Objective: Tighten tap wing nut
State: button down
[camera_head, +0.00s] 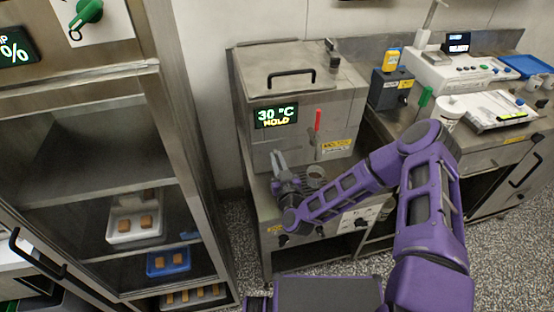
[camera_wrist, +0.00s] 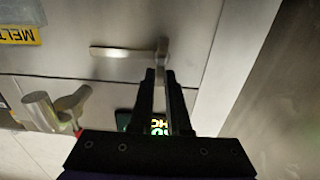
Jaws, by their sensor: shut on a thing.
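A steel tank (camera_head: 268,135) with a green display reading 30 °C HOLD stands in the middle of the head view. Its tap (camera_head: 315,140) has an upright red handle and sits on the front, right of my gripper (camera_head: 279,163). In the wrist view the tap (camera_wrist: 55,108) is at the lower left. My gripper (camera_wrist: 161,76) is shut there on a silver T-shaped metal piece, apparently the wing nut (camera_wrist: 122,52). Its long bar points left across the tank front. The jaws cover part of it, and the head view does not show it clearly.
A tall steel rack (camera_head: 105,150) with trays of small brown blocks stands close on the left. A counter (camera_head: 480,150) with a white instrument and a blue tray is on the right.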

jog(key=shift+m+b, duration=0.3)
jog(key=shift+w+d+f+m+b, duration=0.1)
jog(key=shift+d+m+b, duration=0.15)
jog(key=shift+m+b, duration=1)
jog(key=shift+d+f+m+b, duration=0.2)
jog(key=shift+m+b, duration=0.45)
jog(key=shift+m, duration=1.1)
jog(key=shift+d+m+b, duration=0.1)
jog(key=shift+m+b, duration=0.2)
jog(key=shift+m, duration=0.1)
jog(key=shift+d+f+m+b, duration=0.2)
jog(key=shift+m+b, duration=0.65)
jog(key=shift+m, duration=0.6)
jog(key=shift+d+f+m+b, duration=0.1)
jog(key=shift+f+m+b, duration=0.1)
jog(key=shift+m+b, duration=0.95)
jog(key=shift+f+m+b, duration=0.2)
jog(key=shift+m+b, duration=0.25)
jog(key=shift+m, duration=0.8)
jog(key=shift+f+m+b, duration=0.15)
jog(key=shift+m+b, duration=0.3)
jog(key=shift+m, duration=1.1)
